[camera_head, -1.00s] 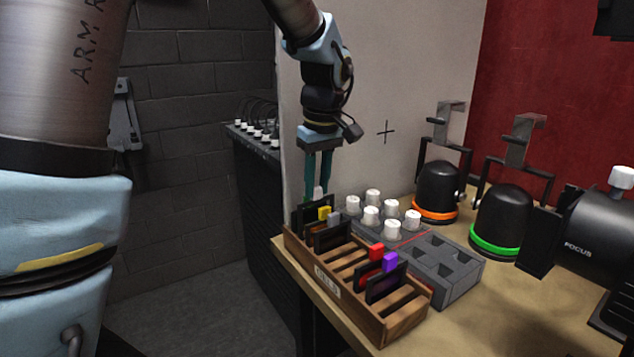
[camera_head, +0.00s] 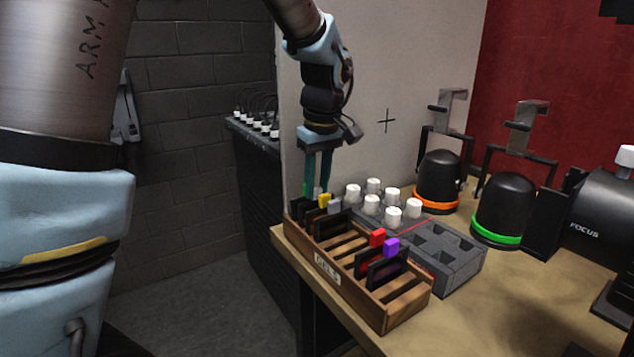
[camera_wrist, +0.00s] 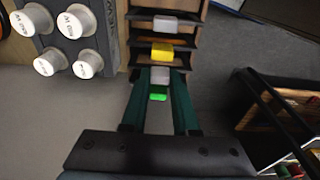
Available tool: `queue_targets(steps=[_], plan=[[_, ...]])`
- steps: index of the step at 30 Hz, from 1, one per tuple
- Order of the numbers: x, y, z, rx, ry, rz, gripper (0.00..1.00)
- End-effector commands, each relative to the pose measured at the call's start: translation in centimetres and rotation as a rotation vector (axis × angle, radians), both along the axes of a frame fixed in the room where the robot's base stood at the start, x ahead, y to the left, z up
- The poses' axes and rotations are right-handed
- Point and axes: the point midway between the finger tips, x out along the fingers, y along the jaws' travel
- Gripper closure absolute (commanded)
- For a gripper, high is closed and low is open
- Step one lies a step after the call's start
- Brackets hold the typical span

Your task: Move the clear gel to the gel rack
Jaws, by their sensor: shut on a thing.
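My gripper (camera_head: 318,190) points down over the far left end of the wooden gel rack (camera_head: 327,270). Its teal fingers are shut on a pale tab, which I take to be the clear gel (camera_head: 318,194). In the wrist view the pale tab (camera_wrist: 160,76) sits between the fingertips (camera_wrist: 160,84), between a green tab (camera_wrist: 158,97) and a yellow tab (camera_wrist: 162,52). The held gel is low at the rack; its lower part is hidden, so I cannot tell if it is fully seated.
Gels with yellow (camera_head: 324,200), grey (camera_head: 334,207), red (camera_head: 377,237) and purple (camera_head: 391,247) tabs stand in the rack. Empty slots lie mid-rack and at the near end. A grey block with white-capped knobs (camera_head: 394,217) is right beside the rack. Black domed lamps (camera_head: 503,205) stand behind.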

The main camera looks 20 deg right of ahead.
Motion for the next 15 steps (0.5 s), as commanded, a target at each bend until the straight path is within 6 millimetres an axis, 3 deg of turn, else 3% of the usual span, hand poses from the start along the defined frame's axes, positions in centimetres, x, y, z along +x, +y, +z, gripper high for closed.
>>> queue_targets(steps=[9,10,15], plan=[[0.0,0.0,-0.2,0.0,0.0,0.0,1.0],[0.0,0.0,-0.2,0.0,0.0,0.0,0.71],[0.0,0.0,-0.19,0.0,0.0,0.0,0.51]])
